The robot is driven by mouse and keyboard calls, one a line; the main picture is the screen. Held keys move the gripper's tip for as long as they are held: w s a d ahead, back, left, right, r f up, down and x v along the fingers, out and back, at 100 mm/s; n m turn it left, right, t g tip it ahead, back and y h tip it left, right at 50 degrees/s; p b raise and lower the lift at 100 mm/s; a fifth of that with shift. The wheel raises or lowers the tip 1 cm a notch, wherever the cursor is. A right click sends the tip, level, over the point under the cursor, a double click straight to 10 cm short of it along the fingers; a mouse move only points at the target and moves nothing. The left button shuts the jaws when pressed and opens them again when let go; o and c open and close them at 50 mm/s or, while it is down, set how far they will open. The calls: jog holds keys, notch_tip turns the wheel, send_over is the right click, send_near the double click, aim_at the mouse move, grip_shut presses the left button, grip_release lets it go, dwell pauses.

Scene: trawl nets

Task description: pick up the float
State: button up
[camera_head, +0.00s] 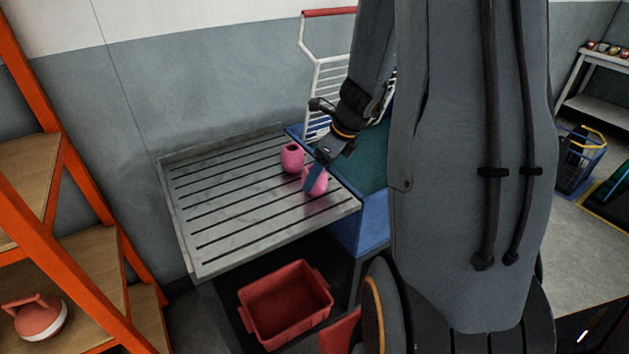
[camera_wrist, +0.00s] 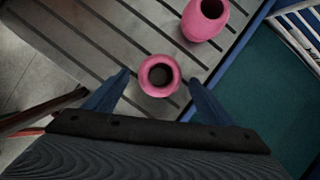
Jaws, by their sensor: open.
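Two pink floats stand on a grey slatted metal table (camera_head: 225,215). The nearer float (camera_head: 317,184) is close to the table's right edge, and one blue finger of my gripper (camera_head: 313,175) partly covers it in the head view. In the wrist view this float (camera_wrist: 160,76) shows its round dark opening and sits between the tips of my open gripper (camera_wrist: 157,84), with clear space to both fingers. The other float (camera_head: 292,157) stands just behind it; in the wrist view it also shows (camera_wrist: 205,18) at the top, outside the fingers. I cannot tell the fingers' height exactly.
A blue bin with a green inside (camera_head: 365,232) adjoins the table's right side, with a white wire rack (camera_head: 329,85) behind. A red crate (camera_head: 286,303) stands below the table. Orange shelving (camera_head: 70,170) rises at left. The table's left part is clear.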

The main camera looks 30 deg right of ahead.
jog(key=x, duration=0.3)
jog(key=shift+w+a+f, duration=0.15)
jog(key=shift+f, duration=0.05)
jog(key=c, duration=1.2)
